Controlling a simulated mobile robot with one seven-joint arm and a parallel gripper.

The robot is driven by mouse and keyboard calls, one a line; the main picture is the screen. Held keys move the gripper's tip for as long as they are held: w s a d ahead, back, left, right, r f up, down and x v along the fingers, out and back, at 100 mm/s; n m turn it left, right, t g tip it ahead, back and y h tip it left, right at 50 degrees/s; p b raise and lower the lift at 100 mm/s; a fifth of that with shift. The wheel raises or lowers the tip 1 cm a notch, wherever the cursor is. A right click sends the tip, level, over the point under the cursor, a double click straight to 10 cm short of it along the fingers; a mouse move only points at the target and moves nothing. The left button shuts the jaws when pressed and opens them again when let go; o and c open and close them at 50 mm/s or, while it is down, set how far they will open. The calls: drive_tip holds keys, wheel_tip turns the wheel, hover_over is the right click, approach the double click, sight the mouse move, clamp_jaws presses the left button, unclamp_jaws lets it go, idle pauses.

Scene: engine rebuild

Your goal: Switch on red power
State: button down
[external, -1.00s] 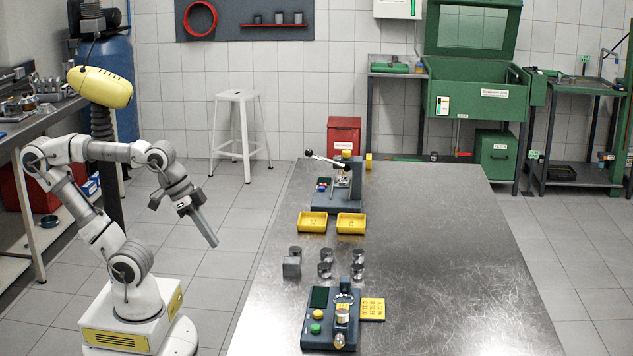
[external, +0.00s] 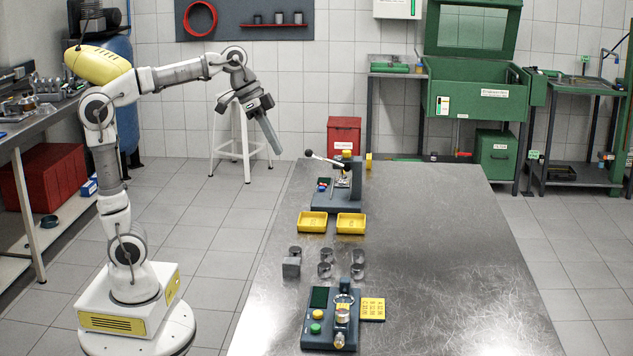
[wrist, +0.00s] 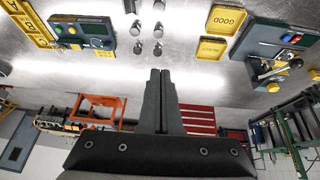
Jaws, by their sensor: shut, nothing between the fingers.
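The press station (external: 337,197) stands on the far part of the steel table. It has a small red control (external: 322,188) beside a blue one at its left; the red control also shows in the wrist view (wrist: 297,39). Whether the red control is on or off is too small to tell. My gripper (external: 275,148) is raised near the table's far left corner, left of the press and apart from it. Its fingers (wrist: 160,72) are shut and empty, pointing down and to the right in the external view.
The press lever (external: 324,161) sticks out left toward my gripper. Yellow trays (external: 313,221), several metal cylinders and a gauge station (external: 324,322) stand nearer on the table. The table's right side is clear. A white stool (external: 236,150) stands behind my gripper.

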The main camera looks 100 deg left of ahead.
drive_tip(key=w+a+p, duration=0.2)
drive_tip(key=w+a, duration=0.1)
drive_tip(key=a, duration=0.8)
drive_tip(key=w+a+p, duration=0.3)
drive_tip(key=a, duration=0.7)
drive_tip(key=s+a+f+t+p, duration=0.1)
drive_tip(key=s+a+f+p, duration=0.15)
drive_tip(key=a, duration=0.75)
drive_tip(key=s+a+f+t+p, duration=0.1)
drive_tip(key=s+a+f, duration=0.25)
drive_tip(key=a, duration=0.55)
drive_tip(key=shift+y, duration=0.4)
drive_tip(key=f, duration=0.2)
drive_tip(key=w+f, duration=0.1)
drive_tip(key=f, duration=0.2)
drive_tip(key=shift+w+d, duration=0.1)
drive_tip(key=shift+d, duration=0.1)
drive_tip(key=b, duration=0.1)
hover_over(326, 185)
drive_tip(key=s, duration=0.3)
drive_tip(key=f, duration=0.8)
drive_tip(key=shift+w+a+f, duration=0.15)
drive_tip(key=shift+w, duration=0.1)
drive_tip(key=f, duration=0.3)
drive_tip(key=shift+s+f, duration=0.1)
drive_tip(key=shift+s, duration=0.15)
drive_tip(key=shift+s+f, duration=0.1)
drive_tip(key=shift+f, duration=0.25)
